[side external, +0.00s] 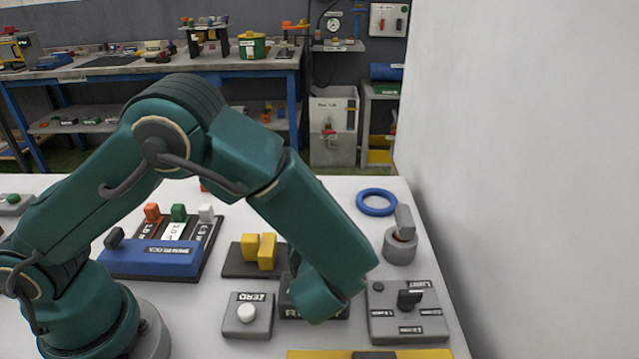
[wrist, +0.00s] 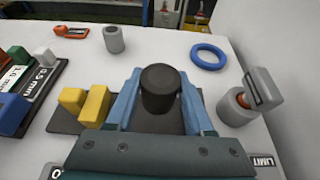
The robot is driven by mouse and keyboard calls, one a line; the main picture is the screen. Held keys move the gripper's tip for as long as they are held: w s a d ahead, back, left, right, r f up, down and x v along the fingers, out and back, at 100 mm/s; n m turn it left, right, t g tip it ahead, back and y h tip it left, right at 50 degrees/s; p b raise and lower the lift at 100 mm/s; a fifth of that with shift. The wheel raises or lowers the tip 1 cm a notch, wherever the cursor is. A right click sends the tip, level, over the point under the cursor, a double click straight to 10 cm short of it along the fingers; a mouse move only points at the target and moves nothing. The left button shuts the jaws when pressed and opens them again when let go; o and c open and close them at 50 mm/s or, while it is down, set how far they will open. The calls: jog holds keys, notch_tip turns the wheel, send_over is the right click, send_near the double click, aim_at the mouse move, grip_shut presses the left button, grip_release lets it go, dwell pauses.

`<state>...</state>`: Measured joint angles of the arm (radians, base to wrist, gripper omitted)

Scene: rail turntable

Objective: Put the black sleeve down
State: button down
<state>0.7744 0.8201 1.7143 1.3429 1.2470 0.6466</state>
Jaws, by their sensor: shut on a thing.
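The black sleeve (wrist: 160,90) is upright between the blue fingers of my gripper (wrist: 160,76) in the wrist view. My gripper is shut on it from both sides. Behind and below the sleeve lies a flat dark pad (wrist: 62,122) that also carries two yellow blocks (wrist: 95,106) to the left. The sleeve's lower end is hidden by the gripper, so I cannot tell whether it touches the pad. In the side external view my arm hides the fingers and the sleeve; the pad (side external: 234,268) and yellow blocks (side external: 266,251) show beside it.
A blue ring (wrist: 208,56) and a grey post with a tilted grey top (wrist: 236,106) stand to the right. A grey cylinder (wrist: 114,40) stands farther back. A grey LIMIT box (side external: 408,320) and ZERO box (side external: 248,325) lie nearer. A white wall (side external: 520,150) bounds the right side.

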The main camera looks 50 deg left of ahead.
jog(key=shift+w+d+f, duration=0.1)
jog(key=shift+d+f, duration=0.15)
jog(key=shift+f, duration=1.9)
jog(key=shift+f, duration=0.2)
